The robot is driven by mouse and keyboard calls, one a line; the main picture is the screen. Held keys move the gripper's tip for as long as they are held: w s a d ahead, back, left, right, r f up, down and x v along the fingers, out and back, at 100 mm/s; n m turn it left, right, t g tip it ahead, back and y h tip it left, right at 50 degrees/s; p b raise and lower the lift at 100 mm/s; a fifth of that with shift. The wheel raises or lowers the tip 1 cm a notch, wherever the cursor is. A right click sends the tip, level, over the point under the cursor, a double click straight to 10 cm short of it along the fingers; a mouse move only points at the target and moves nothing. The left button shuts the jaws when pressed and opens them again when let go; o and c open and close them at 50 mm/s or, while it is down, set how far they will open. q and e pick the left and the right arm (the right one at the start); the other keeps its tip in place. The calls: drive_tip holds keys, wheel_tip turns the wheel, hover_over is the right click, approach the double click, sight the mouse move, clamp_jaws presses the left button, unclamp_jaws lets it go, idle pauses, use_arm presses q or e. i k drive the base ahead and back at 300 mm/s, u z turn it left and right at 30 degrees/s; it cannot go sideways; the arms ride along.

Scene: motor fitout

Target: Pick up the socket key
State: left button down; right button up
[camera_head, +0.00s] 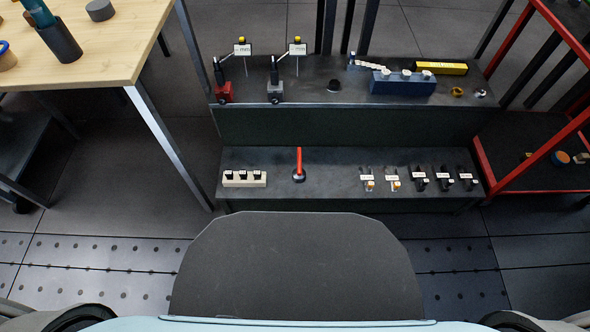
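An upright orange-red bar (299,160) with a round dark base stands on the lower dark shelf (330,192), left of its middle. It may be the socket key, but no label on it can be read. No gripper is near it. Neither of my grippers shows. Only parts of my arms and body appear along the bottom edge.
A cream block (245,183) with black pieces stands left of the bar; several small labelled parts stand right. The upper shelf (320,99) holds red and grey devices, a blue block (402,86) and a yellow-black box (439,68). A wooden table (110,50) stands left, a red-framed rack right.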

sight(299, 175)
drive_tip(key=k, duration=0.65)
drive_tip(key=u, duration=0.7)
drive_tip(key=i, duration=0.6)
drive_tip(key=u, duration=0.8)
drive_tip(key=i, duration=0.65)
drive_tip(key=z, duration=0.8)
drive_tip(key=i, duration=0.55)
drive_tip(key=z, duration=0.6)
